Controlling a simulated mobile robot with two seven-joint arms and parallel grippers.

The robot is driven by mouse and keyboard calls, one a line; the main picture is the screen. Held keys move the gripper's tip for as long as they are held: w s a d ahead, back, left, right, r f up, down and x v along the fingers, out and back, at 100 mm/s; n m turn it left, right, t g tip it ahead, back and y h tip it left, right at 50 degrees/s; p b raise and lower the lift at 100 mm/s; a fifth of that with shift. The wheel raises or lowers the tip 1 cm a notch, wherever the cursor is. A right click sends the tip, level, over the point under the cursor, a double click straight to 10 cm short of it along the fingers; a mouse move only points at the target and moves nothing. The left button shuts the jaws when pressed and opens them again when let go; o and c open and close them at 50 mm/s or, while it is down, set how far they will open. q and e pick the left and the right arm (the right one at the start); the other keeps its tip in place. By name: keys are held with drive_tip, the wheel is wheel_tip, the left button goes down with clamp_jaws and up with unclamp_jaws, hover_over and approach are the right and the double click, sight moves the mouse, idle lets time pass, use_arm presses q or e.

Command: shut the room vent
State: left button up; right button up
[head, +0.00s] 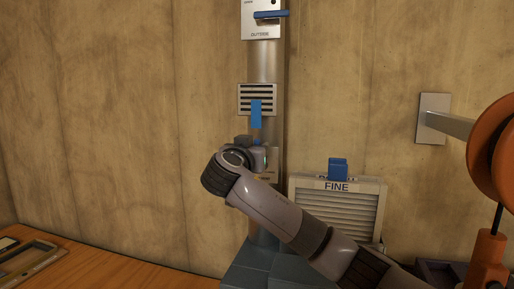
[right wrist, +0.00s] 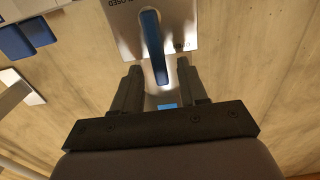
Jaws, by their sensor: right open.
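A slatted vent grille (head: 243,99) with a blue tab (head: 256,113) sits on the upright metal duct (head: 266,62). My right gripper (head: 254,148) is in front of the duct just below the grille. In the right wrist view, my right gripper (right wrist: 160,88) is open. A blue lever (right wrist: 152,42) on a metal plate (right wrist: 119,25) reaches between its fingers, with a visible gap on each side. Lettering by the lever appears to read CLOSED and OPEN. In the head view this plate is mostly hidden behind my gripper. My left gripper is out of view.
A higher plate (head: 262,22) labelled OUTSIDE carries another blue lever (head: 270,14). A louvred box (head: 345,212) marked FINE, with a blue handle (head: 338,168), stands right of the duct. An orange fitting (head: 496,140) and wall bracket (head: 433,117) are at right. A tray (head: 28,258) lies on the bench.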

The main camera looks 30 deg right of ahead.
idle(0.4)
clamp_jaws()
